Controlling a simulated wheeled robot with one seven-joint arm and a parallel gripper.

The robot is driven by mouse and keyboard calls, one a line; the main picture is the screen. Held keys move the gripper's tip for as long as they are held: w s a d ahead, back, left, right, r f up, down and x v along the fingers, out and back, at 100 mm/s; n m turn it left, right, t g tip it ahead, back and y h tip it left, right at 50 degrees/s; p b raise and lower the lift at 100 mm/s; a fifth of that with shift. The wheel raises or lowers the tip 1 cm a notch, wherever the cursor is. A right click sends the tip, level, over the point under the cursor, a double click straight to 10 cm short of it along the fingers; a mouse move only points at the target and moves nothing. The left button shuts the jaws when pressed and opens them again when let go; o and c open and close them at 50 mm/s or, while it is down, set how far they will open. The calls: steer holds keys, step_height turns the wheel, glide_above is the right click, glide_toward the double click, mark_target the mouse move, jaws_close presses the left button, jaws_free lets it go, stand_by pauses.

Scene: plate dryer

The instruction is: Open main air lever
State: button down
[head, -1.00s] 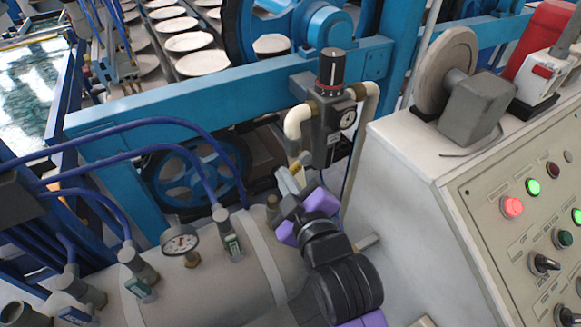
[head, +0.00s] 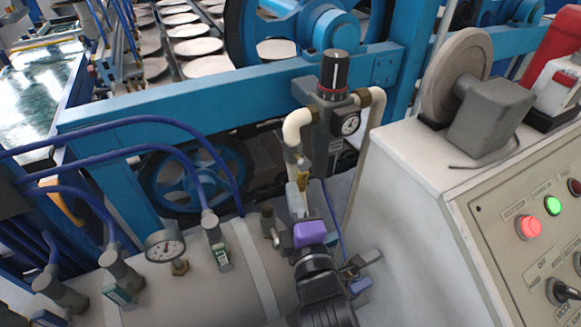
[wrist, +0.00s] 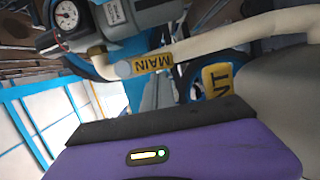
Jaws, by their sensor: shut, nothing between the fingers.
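A yellow tag reading MAIN (wrist: 152,63) is on the pale pipework below the regulator in the wrist view. In the head view a small yellow part (head: 303,181) shows there, just above my fingers. The lever's own shape and position are hard to make out. My gripper (head: 296,194), with a purple body, points up toward this pipework. In the wrist view my grey fingers (wrist: 157,92) are together and empty, just below the MAIN tag. Whether they touch the lever cannot be told.
A black regulator with a gauge (head: 332,115) stands above the pipe. A second yellow tag ending in NT (wrist: 218,78) is right of MAIN. The pale tank (head: 205,285) lies left of my gripper, and the control cabinet (head: 405,205) stands close on the right.

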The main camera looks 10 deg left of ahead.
steer(key=shift+w+d+f+n, duration=0.1)
steer(key=shift+d+n, duration=0.05)
steer(key=shift+n, duration=0.25)
stand_by(0.3)
steer(key=v, duration=0.7)
steer(key=shift+s+d, duration=0.15)
steer(key=shift+s, duration=0.2)
steer(key=shift+f, duration=0.1)
